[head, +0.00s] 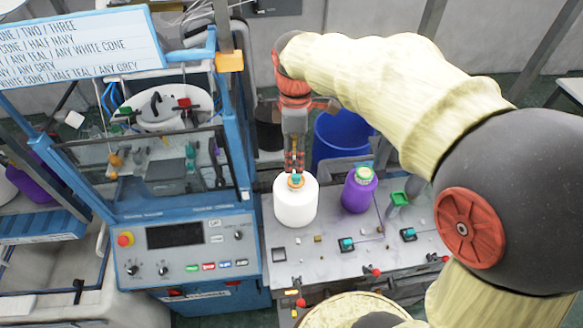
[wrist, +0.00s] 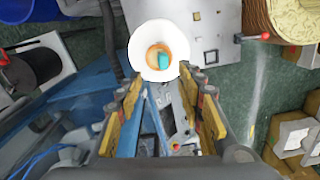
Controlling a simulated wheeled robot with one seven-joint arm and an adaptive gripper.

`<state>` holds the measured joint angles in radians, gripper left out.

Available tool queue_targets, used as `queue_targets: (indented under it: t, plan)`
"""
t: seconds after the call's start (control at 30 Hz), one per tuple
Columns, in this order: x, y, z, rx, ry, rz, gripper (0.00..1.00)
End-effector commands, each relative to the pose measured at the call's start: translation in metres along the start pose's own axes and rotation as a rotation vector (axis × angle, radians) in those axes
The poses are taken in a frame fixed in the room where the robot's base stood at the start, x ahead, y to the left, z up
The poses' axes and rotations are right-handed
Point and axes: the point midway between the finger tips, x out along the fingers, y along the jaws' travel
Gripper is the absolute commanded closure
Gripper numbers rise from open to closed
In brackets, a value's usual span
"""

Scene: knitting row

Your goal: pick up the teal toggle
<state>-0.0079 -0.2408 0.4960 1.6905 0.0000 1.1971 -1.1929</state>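A teal toggle (head: 297,179) sits on the orange top of a white cone (head: 295,204), which stands upright at the left of the grey worktop. In the wrist view the teal toggle (wrist: 164,61) lies across the orange ring on the white cone (wrist: 143,50), just beyond my fingertips. My gripper (head: 294,165) points down right above the cone's top. In the wrist view my gripper (wrist: 163,82) has its fingers spread wide with nothing between the pads. The exact gap between fingertips and toggle is hard to tell.
A purple cone (head: 359,194) with a green top stands right of the white cone. Teal-topped switches (head: 347,244) and a green-topped post (head: 399,199) are on the worktop (head: 325,262). A blue-framed machine (head: 182,252) stands close on the left; a blue bin (head: 338,140) is behind.

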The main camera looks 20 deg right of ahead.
Motion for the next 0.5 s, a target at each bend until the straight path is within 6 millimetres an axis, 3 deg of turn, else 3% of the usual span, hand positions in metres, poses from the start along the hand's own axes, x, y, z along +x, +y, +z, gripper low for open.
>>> queue_targets:
  t: [0.5]
  plan:
    - [0.060,-0.001,0.003,0.001,0.000,-0.001,0.62]
